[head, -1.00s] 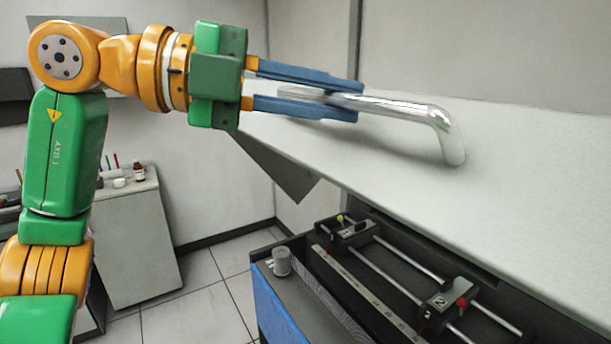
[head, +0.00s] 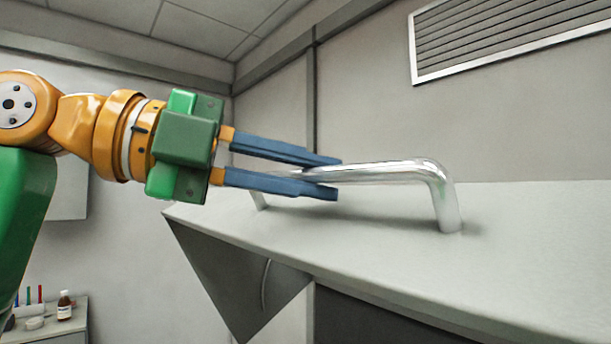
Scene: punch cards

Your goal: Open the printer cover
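The printer cover (head: 520,215) is a pale grey panel, seen at a low angle, raised at a slant with a dark triangular side (head: 240,285) below its left end. A chrome bar handle (head: 440,195) stands on it, with its right leg in plain view and its left leg partly behind my fingers. My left gripper (head: 339,177) comes in from the left. Its two blue fingers lie on either side of the bar and are closed around it, covering its left part. My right gripper is not in view.
A wall vent (head: 510,40) is high at the right, above the cover. A small cabinet (head: 60,320) with a brown bottle (head: 65,306) and coloured tubes stands at the lower left. The space above the cover is clear.

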